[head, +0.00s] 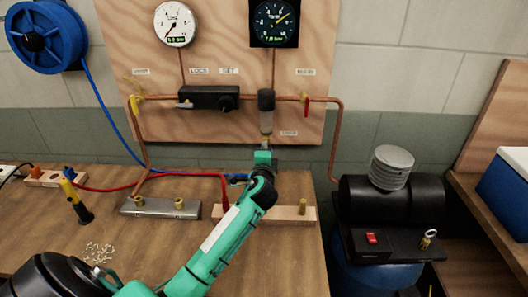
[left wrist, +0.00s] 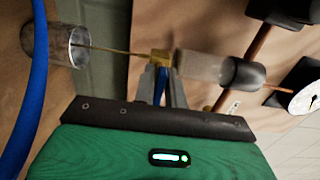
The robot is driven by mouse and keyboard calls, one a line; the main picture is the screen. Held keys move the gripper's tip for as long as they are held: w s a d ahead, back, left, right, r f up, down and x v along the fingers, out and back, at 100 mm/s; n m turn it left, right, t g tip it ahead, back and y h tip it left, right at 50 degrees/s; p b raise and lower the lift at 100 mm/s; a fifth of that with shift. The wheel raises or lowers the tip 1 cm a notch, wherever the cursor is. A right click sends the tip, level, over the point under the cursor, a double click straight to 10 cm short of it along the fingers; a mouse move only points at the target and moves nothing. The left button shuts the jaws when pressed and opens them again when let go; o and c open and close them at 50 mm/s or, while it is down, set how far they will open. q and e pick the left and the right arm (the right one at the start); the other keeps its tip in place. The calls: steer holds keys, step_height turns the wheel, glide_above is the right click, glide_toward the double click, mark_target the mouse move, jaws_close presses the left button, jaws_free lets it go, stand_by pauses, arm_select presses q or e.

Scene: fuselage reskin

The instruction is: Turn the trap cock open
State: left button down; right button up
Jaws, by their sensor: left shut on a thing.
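The trap (head: 266,112), a clear bowl under a dark cap, hangs from the copper pipe on the wooden board. My left gripper (head: 265,150) is just below it, its fingers shut on the small brass trap cock (head: 266,141). In the left wrist view, the brass cock (left wrist: 160,57) sits at the fingertips (left wrist: 161,75), next to the frosted bowl (left wrist: 198,66). A thin brownish line runs from the cock to a clear cup (left wrist: 68,45). The fingers partly hide the cock, so its turn angle cannot be told. My right gripper is not in view.
Above are two gauges (head: 174,24) and a black regulator (head: 208,98). A yellow lever (head: 135,104) and a red lever (head: 306,106) sit on the pipe. The bench holds a metal block (head: 160,208) and a wooden block (head: 290,215). A compressor (head: 392,200) stands right.

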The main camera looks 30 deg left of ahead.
arm_select(q)
steer(key=c, duration=1.5)
jaws_free()
steer(key=shift+c, duration=0.2)
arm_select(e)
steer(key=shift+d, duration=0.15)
